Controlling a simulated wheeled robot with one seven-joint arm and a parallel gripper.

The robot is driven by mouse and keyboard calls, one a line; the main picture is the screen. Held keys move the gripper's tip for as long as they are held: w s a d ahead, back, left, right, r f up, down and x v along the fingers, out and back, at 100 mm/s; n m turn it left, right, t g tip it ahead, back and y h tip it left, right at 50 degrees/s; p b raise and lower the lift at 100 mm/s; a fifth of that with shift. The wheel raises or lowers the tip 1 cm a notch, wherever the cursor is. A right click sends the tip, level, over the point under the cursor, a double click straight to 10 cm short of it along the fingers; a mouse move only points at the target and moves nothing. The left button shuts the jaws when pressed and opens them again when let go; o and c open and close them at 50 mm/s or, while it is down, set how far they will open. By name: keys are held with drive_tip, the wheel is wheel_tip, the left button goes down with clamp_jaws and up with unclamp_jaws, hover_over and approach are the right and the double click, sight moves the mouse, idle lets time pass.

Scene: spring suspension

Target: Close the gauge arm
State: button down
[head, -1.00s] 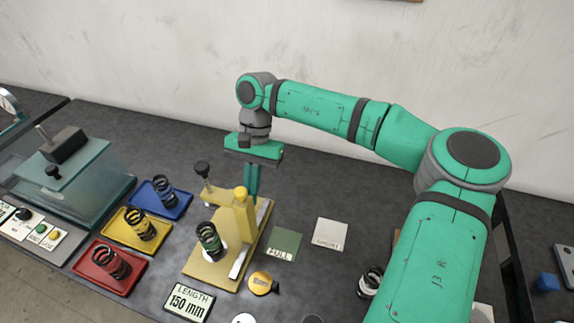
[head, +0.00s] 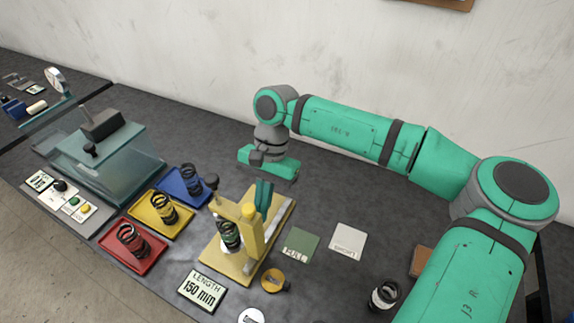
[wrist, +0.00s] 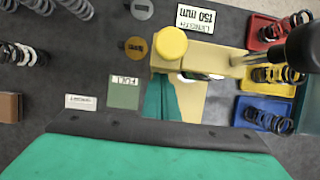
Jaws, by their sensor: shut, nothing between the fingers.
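The gauge has a yellow base (head: 218,268), an upright post with a round yellow cap (head: 249,210), and a gauge arm (head: 224,208) reaching left from the post to a black knob (head: 211,181). In the wrist view the gauge arm (wrist: 215,55) runs right from the yellow cap (wrist: 171,43) to the large black knob (wrist: 302,48). A dark spring with green marking (head: 229,236) stands on the base left of the post. My gripper (head: 263,206) is shut and empty, its teal fingers just behind and right of the post; contact cannot be told.
Red (head: 122,262), yellow (head: 150,226) and blue (head: 178,190) trays, each holding a spring, lie left of the gauge. The length display (head: 203,289) reads 150 mm. A FULL card (head: 300,245) and a pale card (head: 348,241) lie right. A glass box (head: 120,175) stands at left.

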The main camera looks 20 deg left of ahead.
drive_tip(key=shift+s+a, duration=0.1)
drive_tip(key=w+r, duration=0.8)
drive_tip(key=r, duration=0.1)
drive_tip(key=shift+d+r, duration=0.15)
drive_tip(key=shift+d, duration=0.25)
